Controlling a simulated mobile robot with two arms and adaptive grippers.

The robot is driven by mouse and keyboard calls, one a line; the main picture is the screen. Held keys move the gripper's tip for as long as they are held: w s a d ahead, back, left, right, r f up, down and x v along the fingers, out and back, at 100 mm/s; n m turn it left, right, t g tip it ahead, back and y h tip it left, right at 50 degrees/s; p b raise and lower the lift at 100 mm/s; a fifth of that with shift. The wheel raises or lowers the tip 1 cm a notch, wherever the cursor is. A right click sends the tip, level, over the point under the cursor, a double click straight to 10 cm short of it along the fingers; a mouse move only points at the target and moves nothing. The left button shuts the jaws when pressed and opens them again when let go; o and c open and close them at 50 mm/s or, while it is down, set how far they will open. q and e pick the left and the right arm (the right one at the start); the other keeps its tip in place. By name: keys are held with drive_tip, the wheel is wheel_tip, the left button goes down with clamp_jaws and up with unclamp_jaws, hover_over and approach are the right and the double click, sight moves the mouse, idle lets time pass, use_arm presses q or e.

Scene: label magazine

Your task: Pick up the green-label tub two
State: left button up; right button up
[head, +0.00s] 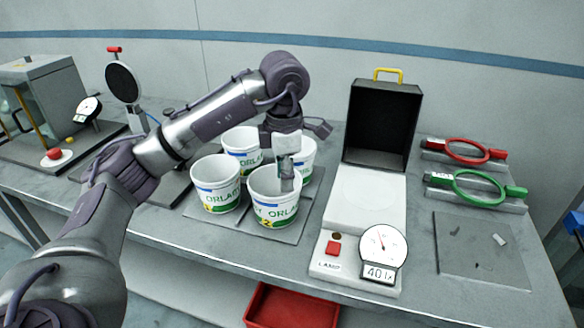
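Several white tubs with printed labels stand grouped on a grey mat (294,236) in the middle of the bench. The front tub (270,212) has a green label band and a yellow mark that looks like a 2; it stands upright. Another tub (214,190) stands to its left, one (238,141) behind, and one (304,158) behind right, partly hidden by my gripper. My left gripper (287,178) points down at the front tub, its fingers overlapping the tub's opening and back rim. Whether it touches or grips the rim cannot be told. My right gripper is out of view.
To the right stand a black-backed lamp box (381,125) with a dial gauge (382,249), and red (466,150) and green (478,188) ring tools. A red bin (291,307) sits below the bench front. A round-headed stand (122,83) is at left, beyond my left arm.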

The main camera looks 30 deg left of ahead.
sight(280, 213)
use_arm(q)
drive_tip(key=f, duration=0.2)
drive_tip(key=a+f, duration=0.1)
drive_tip(key=f, duration=0.4)
drive_tip(key=shift+w+a, duration=0.35)
drive_tip(key=shift+s+f, duration=0.1)
drive_tip(key=shift+f, duration=0.25)
drive_tip(key=f, duration=0.1)
drive_tip(key=f+p, duration=0.1)
drive_tip(key=f, duration=0.1)
drive_tip(key=shift+s+f, duration=0.2)
drive_tip(key=shift+f, duration=0.05)
drive_tip(key=shift+w+f, duration=0.1)
drive_tip(key=shift+f, duration=0.5)
clamp_jaws()
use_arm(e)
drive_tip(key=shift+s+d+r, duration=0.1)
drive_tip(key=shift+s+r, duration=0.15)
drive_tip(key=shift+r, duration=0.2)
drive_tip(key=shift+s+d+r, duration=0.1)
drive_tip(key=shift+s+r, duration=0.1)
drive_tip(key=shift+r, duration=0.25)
